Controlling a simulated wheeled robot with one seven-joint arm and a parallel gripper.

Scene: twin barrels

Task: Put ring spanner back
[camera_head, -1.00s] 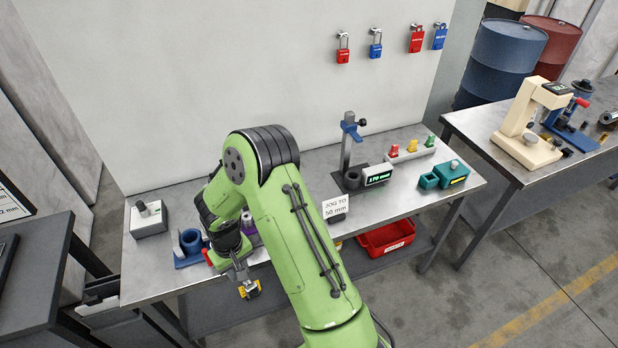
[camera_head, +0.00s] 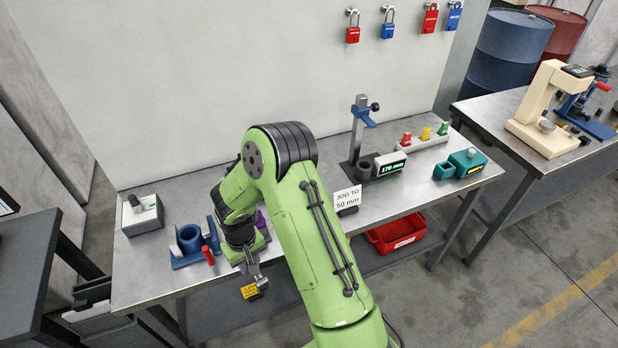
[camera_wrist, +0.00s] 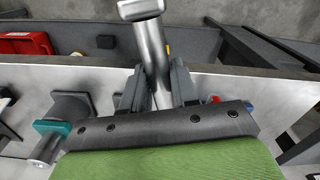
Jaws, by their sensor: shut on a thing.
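My gripper (camera_head: 246,264) is low at the bench's front edge, left of the middle in the head view. In the wrist view my gripper (camera_wrist: 157,92) is shut on a shiny grey metal tool, which I take to be the ring spanner (camera_wrist: 152,45). The spanner sticks out past the fingers, with a thick head at its far end. In the head view only a short grey piece of the spanner (camera_head: 259,280) shows below the gripper. A yellow-and-black tag (camera_head: 250,291) shows beside it. I cannot tell what the tag is fixed to.
The steel bench (camera_head: 155,275) carries a blue fixture with a red handle (camera_head: 208,255) just left of my gripper. A grey switch box (camera_head: 142,214), a height stand (camera_head: 360,135) and a teal device (camera_head: 466,162) stand further off. A red bin (camera_head: 396,233) sits below the bench.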

